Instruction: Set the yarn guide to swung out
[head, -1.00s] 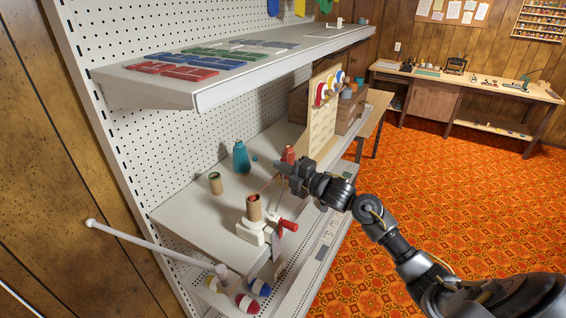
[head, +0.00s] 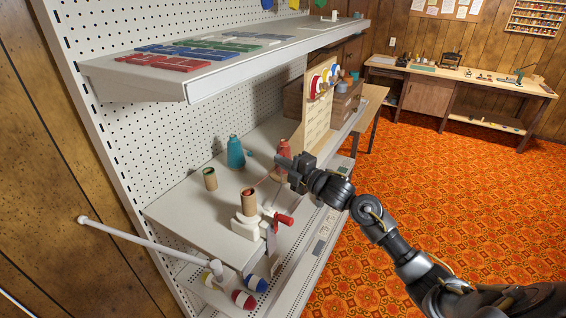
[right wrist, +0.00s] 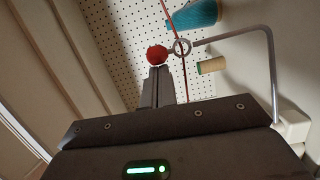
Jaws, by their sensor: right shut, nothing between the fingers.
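The yarn winder has a white base (head: 247,227), an upright brown tube (head: 249,202) and a red-handled crank (head: 284,219) at the shelf's front edge. In the right wrist view, the yarn guide (right wrist: 235,34) is a bent grey wire rising from a white part, with a ring (right wrist: 182,47) at its end. A red strand runs by the ring. My right gripper (head: 281,160) is shut and empty above the shelf, behind the winder. In the right wrist view, its fingertips (right wrist: 157,74) are beside the ring, below a small red rounded thing. I cannot tell whether they touch. My left gripper is out of view.
A teal cone (head: 235,153), a red cone (head: 284,150) and a small green-topped tube (head: 210,179) stand on the shelf. An upper shelf (head: 215,86) overhangs it. Open floor lies to the right.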

